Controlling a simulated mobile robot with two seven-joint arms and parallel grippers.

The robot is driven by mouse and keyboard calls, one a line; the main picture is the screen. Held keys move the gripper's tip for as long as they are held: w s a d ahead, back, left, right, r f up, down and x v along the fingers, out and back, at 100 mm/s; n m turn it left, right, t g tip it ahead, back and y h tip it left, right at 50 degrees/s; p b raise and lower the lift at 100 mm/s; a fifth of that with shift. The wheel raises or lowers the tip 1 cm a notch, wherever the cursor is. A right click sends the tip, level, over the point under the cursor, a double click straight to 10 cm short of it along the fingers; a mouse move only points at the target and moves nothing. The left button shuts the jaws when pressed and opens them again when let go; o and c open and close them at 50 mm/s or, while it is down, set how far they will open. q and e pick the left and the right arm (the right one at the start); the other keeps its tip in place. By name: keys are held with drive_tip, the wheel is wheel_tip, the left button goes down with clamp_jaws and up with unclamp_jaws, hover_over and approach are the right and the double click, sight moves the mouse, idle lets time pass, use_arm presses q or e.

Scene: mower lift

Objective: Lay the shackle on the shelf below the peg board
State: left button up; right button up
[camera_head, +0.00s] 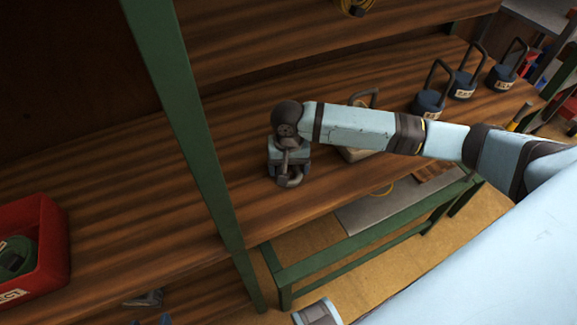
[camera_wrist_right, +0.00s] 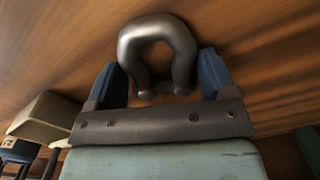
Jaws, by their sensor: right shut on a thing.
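I cannot tell whether the shackle touches the wood. The peg board cannot be made out.
A green post (camera_head: 185,125) stands left of my right gripper. A red bin (camera_head: 62,245) is at far left. Blue weights with dark handles (camera_head: 428,103) stand at the right. A pale block (camera_head: 352,155) is partly behind my right arm. An upper shelf (camera_head: 270,35) runs above.

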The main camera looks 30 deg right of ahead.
drive_tip(key=shift+r, duration=0.1)
drive_tip(key=o, duration=0.7)
drive_tip(key=shift+c, duration=0.2)
drive_tip(key=o, duration=0.4)
drive_tip(key=shift+c, duration=0.2)
use_arm(q)
drive_tip(key=shift+s+f, duration=0.15)
use_arm(e)
drive_tip(key=shift+o, duration=0.2)
use_arm(q)
drive_tip(key=shift+a, duration=0.1)
drive_tip(key=shift+r+p, duration=0.5)
drive_tip(key=shift+p, duration=0.45)
use_arm(e)
wheel_tip(320, 180, up, 12)
use_arm(q)
drive_tip(key=shift+a, duration=0.1)
use_arm(e)
drive_tip(key=shift+w, duration=0.1)
